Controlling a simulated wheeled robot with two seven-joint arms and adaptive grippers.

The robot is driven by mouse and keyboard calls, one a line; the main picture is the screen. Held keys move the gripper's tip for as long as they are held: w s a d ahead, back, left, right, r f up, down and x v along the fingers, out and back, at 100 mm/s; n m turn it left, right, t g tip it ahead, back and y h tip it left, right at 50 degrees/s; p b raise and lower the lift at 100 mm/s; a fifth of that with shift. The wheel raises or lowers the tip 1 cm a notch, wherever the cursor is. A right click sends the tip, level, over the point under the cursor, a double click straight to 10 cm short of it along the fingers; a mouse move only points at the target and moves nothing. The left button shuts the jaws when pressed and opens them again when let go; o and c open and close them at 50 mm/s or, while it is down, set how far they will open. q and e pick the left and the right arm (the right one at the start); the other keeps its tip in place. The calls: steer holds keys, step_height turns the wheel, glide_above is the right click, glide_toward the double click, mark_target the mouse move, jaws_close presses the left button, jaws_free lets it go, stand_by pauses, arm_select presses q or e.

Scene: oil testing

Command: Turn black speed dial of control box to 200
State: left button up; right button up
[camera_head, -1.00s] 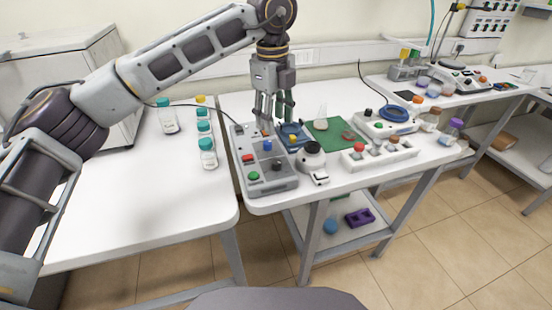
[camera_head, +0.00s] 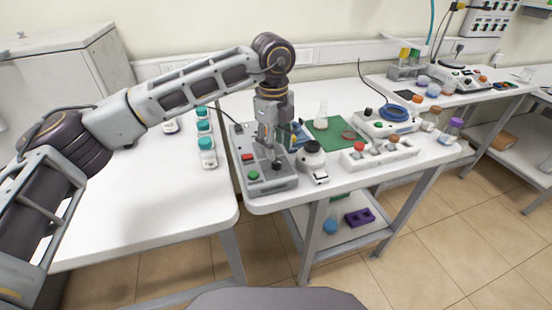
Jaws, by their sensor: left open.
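The grey control box (camera_head: 263,182) sits at the near left corner of the white lab table. It carries a red button (camera_head: 247,157), a green button (camera_head: 254,175) and a black dial (camera_head: 277,165) on its right side. The numbers on the dial are too small to read. My left gripper (camera_head: 271,146) is open and points down over the box, just behind and above the black dial. I cannot tell whether its fingertips touch anything. It hides the back part of the box top. My right gripper is not in view.
A black and white device (camera_head: 313,160) stands close to the right of the box. A green mat (camera_head: 326,132) with a flask (camera_head: 321,112) lies behind it. A white rack (camera_head: 380,154) is further right. Bottles with teal caps (camera_head: 206,150) stand on the left table.

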mark_target(276, 161)
arm_select(q)
steer(key=shift+d+f, duration=0.1)
steer(key=shift+f, duration=2.7)
